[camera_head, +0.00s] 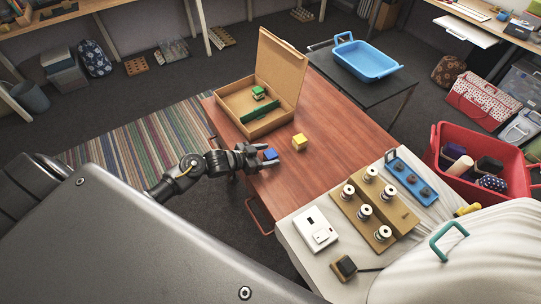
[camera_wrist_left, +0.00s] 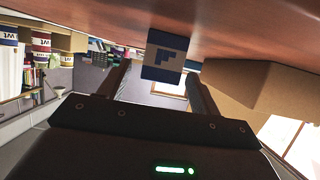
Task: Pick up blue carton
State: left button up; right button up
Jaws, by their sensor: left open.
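The small blue carton (camera_head: 270,154) lies on the red-brown wooden table (camera_head: 335,125) near its left edge. My left gripper (camera_head: 257,156) is open at the table's left edge, right beside the carton. In the left wrist view my left gripper (camera_wrist_left: 160,75) has one finger on each side of the carton, near the fingertips; contact cannot be made out. My right gripper is not in view.
A yellow block (camera_head: 300,142) stands right of the carton. Behind it an open cardboard box (camera_head: 225,103) holds a green item (camera_head: 258,93). A blue tray (camera_head: 365,60) sits on a dark side table. A white surface (camera_head: 345,270) with spools lies at front right.

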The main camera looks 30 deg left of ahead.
pick_arm(q)
jog(key=shift+w+d+f, duration=0.1)
jog(key=shift+w, duration=0.05)
jog(key=c, duration=1.1)
